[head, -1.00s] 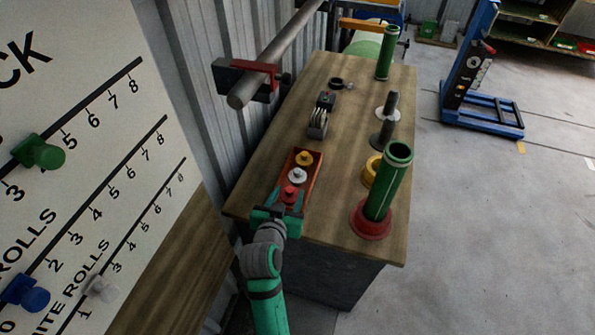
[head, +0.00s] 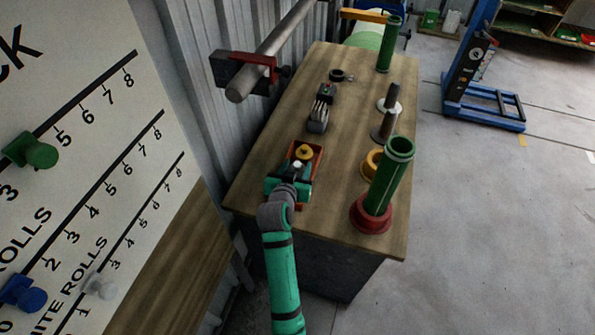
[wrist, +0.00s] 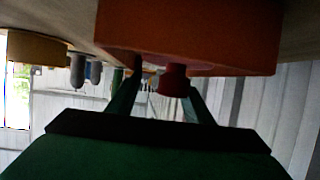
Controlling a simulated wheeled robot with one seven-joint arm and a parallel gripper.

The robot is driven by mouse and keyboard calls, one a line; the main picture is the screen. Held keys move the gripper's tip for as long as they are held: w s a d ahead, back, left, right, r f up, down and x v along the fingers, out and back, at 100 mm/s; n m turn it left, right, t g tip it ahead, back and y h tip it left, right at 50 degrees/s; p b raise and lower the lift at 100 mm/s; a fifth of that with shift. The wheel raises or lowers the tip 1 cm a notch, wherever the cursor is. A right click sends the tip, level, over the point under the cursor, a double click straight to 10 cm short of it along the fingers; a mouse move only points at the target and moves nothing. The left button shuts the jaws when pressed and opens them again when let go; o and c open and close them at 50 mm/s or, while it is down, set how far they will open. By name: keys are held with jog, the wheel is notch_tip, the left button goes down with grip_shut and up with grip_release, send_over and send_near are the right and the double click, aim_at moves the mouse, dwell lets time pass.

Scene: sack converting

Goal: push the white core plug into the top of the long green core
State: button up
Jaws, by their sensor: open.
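The white core plug (head: 298,164) sits in the small orange tray (head: 319,156), partly covered by my gripper. A yellow plug (head: 304,152) is behind it. A green core (head: 385,185) stands upright with an open top in a red base (head: 371,217) at the table's right. My gripper (head: 291,180) is open over the near part of the tray. In the wrist view, a red plug (wrist: 174,81) shows between or just beyond the fingers (wrist: 163,92), below the tray wall (wrist: 190,40).
The table's middle is clear. A corrugated wall is close on the left.

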jog(key=shift+w+d+f, duration=0.1)
jog(key=shift+w+f, duration=0.1)
jog(key=shift+w, duration=0.35)
grip_shut()
